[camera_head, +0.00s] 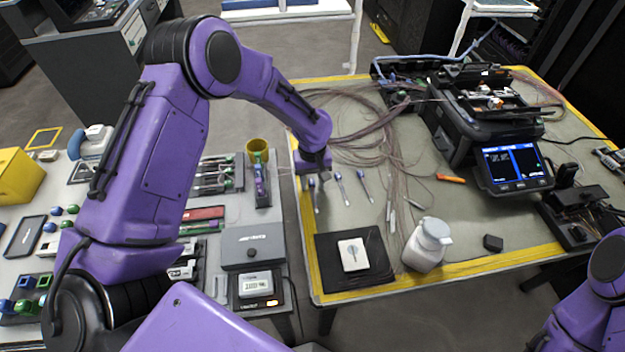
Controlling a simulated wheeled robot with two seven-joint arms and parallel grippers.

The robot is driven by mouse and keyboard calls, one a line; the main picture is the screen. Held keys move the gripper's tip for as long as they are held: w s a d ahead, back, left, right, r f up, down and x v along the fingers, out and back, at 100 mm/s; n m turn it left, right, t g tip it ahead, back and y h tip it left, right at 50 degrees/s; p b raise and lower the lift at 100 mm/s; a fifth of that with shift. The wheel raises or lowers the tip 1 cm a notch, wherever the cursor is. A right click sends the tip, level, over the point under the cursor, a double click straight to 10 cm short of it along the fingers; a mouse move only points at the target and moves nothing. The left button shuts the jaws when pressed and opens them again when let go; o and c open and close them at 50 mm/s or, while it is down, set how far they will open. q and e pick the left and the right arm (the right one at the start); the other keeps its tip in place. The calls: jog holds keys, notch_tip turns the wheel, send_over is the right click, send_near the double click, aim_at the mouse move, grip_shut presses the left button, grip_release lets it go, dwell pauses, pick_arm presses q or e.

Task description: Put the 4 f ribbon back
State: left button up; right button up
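My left gripper (313,172) points down over the left edge of the yellow-bordered table (350,218). It is small in the picture, and I cannot tell whether its fingers are apart or hold something. Several slim pale pieces with blue ends (341,187) lie on the table beside and below it. A tangle of thin brownish fibres (368,125) spreads over the middle of the table. I cannot pick out the 4 f ribbon for certain. My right arm shows at the lower right corner; its gripper is outside the picture.
A black fusion splicer with a lit blue screen (514,164) stands at the right. A white bottle (427,246) and a black mat (328,262) are at the front edge. A rack (217,176) and yellow cup (257,149) stand on the left bench. An orange tool (451,178) lies mid-table.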

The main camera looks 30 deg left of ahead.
pick_arm(q)
notch_tip(320, 180, up, 12)
jog(key=b, duration=0.1)
jog(key=shift+w+a+r, duration=0.15)
jog(key=shift+w+r, duration=0.05)
dwell(0.3)
